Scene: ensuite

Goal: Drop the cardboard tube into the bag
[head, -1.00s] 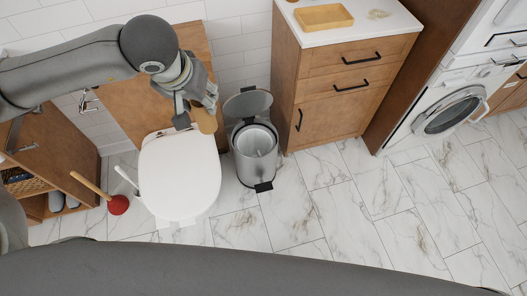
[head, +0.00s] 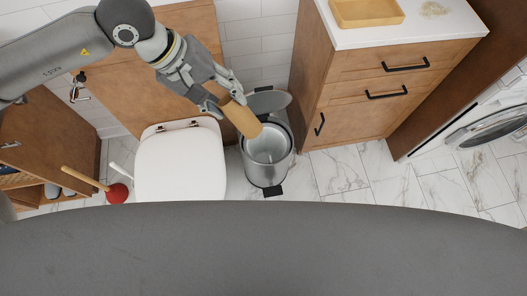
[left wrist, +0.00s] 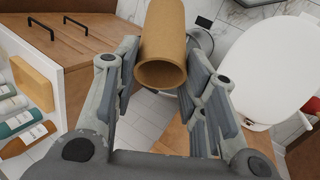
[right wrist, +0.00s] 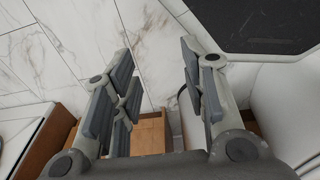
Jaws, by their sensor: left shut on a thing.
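The tan cardboard tube (head: 243,119) is held by my left gripper (head: 222,95), shut on its upper part. The tube tilts, its lower end over the open metal pedal bin (head: 266,174) in the head view. The bin's lid is up, and its pale inside (head: 268,147) shows; I cannot tell whether that is a bag lining. In the left wrist view the tube (left wrist: 163,40) lies between the fingers (left wrist: 160,68), its hollow end facing the camera. My right gripper (right wrist: 156,58) is open and empty in the right wrist view, above the tiled floor.
The toilet with its white lid down (head: 180,165) stands left of the bin. A wooden cabinet (head: 345,100) with a yellow tray (head: 366,12) on top stands to the right. A red plunger (head: 117,193) is at left. Marble floor is clear right of the bin.

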